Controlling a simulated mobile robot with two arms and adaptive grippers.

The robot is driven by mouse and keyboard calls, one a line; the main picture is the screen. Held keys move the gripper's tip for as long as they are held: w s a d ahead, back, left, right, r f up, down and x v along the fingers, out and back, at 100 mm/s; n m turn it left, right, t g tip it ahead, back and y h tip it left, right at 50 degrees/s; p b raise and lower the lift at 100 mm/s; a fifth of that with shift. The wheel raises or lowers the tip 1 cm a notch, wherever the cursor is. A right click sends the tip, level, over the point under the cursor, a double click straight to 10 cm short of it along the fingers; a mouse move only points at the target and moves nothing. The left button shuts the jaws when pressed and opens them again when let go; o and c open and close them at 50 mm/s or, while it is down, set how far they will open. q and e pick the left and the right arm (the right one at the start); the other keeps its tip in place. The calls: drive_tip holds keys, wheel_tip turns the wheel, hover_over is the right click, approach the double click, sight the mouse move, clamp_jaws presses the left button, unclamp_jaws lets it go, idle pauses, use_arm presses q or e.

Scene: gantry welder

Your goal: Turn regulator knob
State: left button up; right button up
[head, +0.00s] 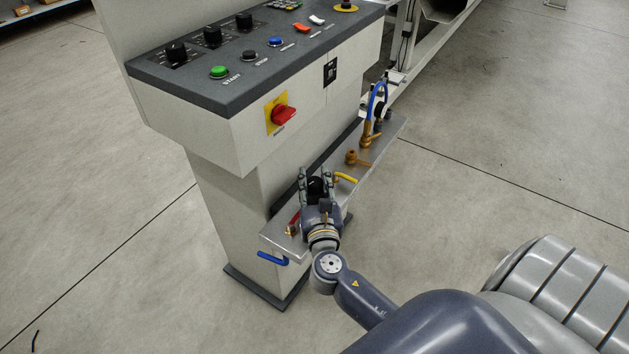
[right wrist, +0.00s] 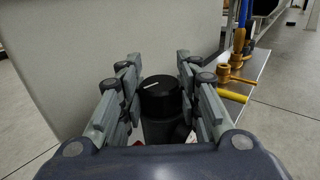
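The regulator knob (right wrist: 160,92) is a black round knob with a white mark, on top of a dark body, in the middle of the right wrist view. In the head view the knob (head: 316,186) shows between the fingers of my right gripper (head: 317,178). In the right wrist view my right gripper (right wrist: 160,82) is open, with one finger on each side of the knob. A gap shows on both sides, so the fingers do not appear to touch it. My left gripper is not in view.
The knob stands over a metal shelf (head: 385,142) on the grey control cabinet (head: 232,200). Brass fittings (head: 357,158) with a yellow lever (head: 345,178) sit right of it, and a blue lever (head: 272,258) is at the near end. The control panel (head: 255,85) overhangs behind. The floor at right is clear.

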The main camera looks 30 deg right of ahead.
drive_tip(key=shift+o, duration=0.2)
drive_tip(key=shift+m+h, duration=0.3)
drive_tip(key=shift+h, duration=0.1)
drive_tip(key=shift+m+g+h+p, duration=0.35)
drive_tip(key=shift+m+g+h, duration=0.6)
drive_tip(key=shift+h, duration=0.25)
drive_tip(key=shift+w+m+g+h, duration=0.1)
drive_tip(key=shift+m+g+h, duration=0.25)
drive_tip(key=shift+g+h, duration=0.15)
drive_tip(key=shift+m+g+h, duration=1.1)
drive_tip(key=shift+g, duration=0.15)
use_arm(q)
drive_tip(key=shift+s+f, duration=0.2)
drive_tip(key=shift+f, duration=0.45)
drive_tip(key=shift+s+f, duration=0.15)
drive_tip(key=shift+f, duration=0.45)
use_arm(e)
drive_tip(key=shift+m+g+h, duration=0.7)
drive_tip(key=shift+m+g, duration=0.2)
drive_tip(key=shift+g, duration=0.4)
drive_tip(key=o, duration=1.1)
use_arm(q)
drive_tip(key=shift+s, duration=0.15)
